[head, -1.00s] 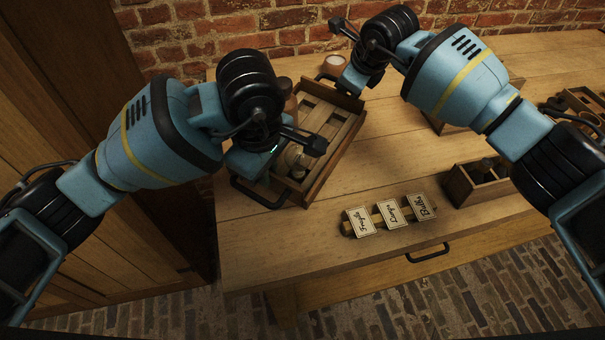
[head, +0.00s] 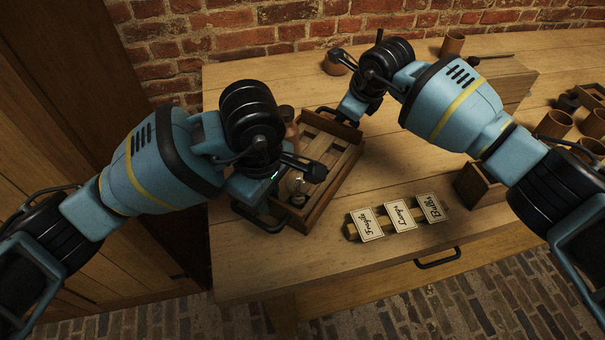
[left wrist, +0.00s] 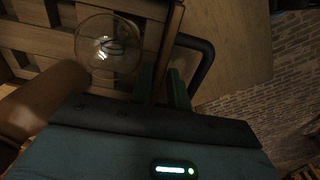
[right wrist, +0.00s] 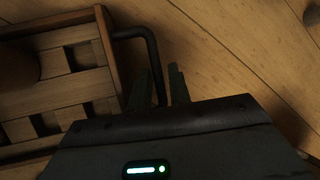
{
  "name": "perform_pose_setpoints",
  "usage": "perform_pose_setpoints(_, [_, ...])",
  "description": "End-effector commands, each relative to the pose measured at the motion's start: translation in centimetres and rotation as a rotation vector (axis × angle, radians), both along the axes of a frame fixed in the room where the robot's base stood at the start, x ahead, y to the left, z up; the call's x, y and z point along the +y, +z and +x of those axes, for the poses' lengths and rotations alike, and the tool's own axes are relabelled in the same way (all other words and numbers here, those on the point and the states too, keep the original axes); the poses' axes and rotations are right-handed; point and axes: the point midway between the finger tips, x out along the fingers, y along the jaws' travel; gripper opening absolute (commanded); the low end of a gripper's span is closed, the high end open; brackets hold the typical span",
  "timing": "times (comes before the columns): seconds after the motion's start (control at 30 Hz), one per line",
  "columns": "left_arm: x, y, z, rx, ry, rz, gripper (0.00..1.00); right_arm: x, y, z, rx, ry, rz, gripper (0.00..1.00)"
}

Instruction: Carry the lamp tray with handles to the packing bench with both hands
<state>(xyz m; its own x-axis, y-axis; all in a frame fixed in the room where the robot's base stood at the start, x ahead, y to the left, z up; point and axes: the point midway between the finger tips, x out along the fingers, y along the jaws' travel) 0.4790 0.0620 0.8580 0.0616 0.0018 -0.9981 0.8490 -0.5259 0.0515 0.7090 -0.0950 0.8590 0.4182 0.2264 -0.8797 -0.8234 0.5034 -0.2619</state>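The lamp tray (head: 335,190) is a wooden slatted tray with black handles, held over the near left part of a wooden bench top. A clear bulb (head: 298,187) sits at its near end and shows in the left wrist view (left wrist: 105,45). I cannot tell whether the tray touches the bench. Forearms hide part of the tray.
The bench top (head: 400,160) also bears a label rack (head: 400,218) with cards, a wooden box (head: 478,188) and several brown cups (head: 553,125) at right. A brick wall (head: 240,50) stands behind, and a wooden cabinet (head: 60,130) at left.

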Motion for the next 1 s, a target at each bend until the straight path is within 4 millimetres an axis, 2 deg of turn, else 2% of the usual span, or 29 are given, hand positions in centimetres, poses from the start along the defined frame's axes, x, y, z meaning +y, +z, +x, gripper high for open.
perform_pose_setpoints(0.03, [0.0,0.2,0.0,-0.003,0.0,-0.001,0.24,0.0,0.3,0.1,-0.004,0.0,0.001,0.26])
perform_pose_setpoints(0.1, [0.0,0.2,0.1,-0.003,0.0,-0.001,0.3,0.0,0.4,0.1,-0.005,0.001,0.002,0.32])
perform_pose_setpoints(0.47, [0.0,0.8,0.1,-0.006,0.001,-0.002,0.3,0.1,0.3,0.0,-0.003,0.001,0.002,0.32])
perform_pose_setpoints(0.57, [-0.1,2.0,0.0,-0.008,0.0,-0.004,0.3,0.1,0.3,0.0,-0.003,0.002,0.001,0.32])
perform_pose_setpoints(0.8, [0.0,6.8,-0.2,-0.011,0.0,-0.001,0.3,0.1,0.3,0.0,-0.003,0.002,0.001,0.32])
perform_pose_setpoints(1.0, [0.0,10.1,-0.5,-0.008,0.0,-0.001,0.3,0.1,0.3,0.0,-0.003,0.002,0.002,0.32])
